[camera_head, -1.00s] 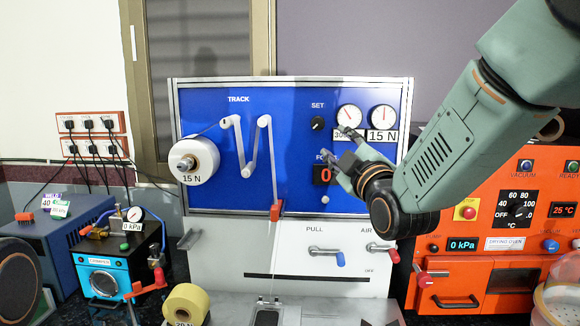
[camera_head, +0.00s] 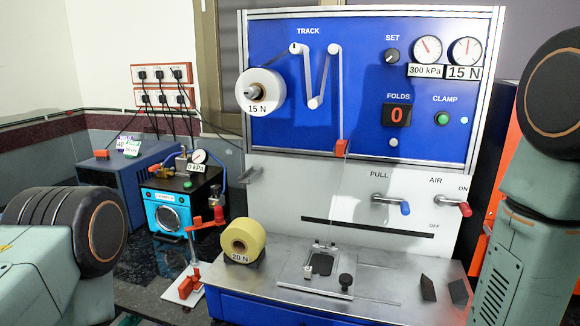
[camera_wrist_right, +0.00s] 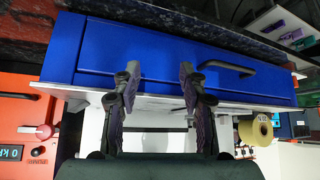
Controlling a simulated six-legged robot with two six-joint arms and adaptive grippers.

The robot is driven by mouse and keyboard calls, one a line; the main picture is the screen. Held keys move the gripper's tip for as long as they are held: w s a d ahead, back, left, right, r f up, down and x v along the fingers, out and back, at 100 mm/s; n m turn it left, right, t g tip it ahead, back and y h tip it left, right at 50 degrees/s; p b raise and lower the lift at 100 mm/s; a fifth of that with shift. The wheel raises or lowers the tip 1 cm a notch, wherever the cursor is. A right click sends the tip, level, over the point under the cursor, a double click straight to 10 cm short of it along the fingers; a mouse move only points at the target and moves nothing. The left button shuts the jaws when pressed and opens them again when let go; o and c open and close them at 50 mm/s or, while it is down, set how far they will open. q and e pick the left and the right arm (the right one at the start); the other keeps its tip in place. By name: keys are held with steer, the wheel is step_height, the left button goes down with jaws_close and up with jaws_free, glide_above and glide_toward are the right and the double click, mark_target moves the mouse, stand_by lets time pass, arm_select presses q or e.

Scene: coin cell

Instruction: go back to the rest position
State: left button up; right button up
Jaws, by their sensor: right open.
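My right gripper (camera_wrist_right: 157,82) shows in the right wrist view with its two fingers spread apart and nothing between them. Behind the fingers is the blue drawer front (camera_wrist_right: 110,55) of the track machine, seen upside down. In the head view only my right arm's links show at the right edge, and the gripper is out of the picture. My left arm's links show at the lower left, and the left gripper is out of view.
The blue track panel (camera_head: 290,130) stands over a steel deck (camera_head: 390,290) with a small plate (camera_head: 294,275) and a yellow roll (camera_head: 243,240). The crimper (camera_head: 180,212) and a red hand press (camera_head: 205,230) stand left. In the wrist view an orange oven (camera_wrist_right: 25,120) stands left.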

steer(key=s+f+m+g+b, duration=0.1)
steer(key=s+f+g+b, duration=0.6)
steer(key=s+f, duration=1.6)
steer(key=s+b, duration=0.2)
steer(key=s, duration=0.1)
steer(key=shift+f+g, duration=0.3)
steer(key=shift+f, duration=0.1)
steer(key=shift+w, duration=0.1)
stand_by(1.4)
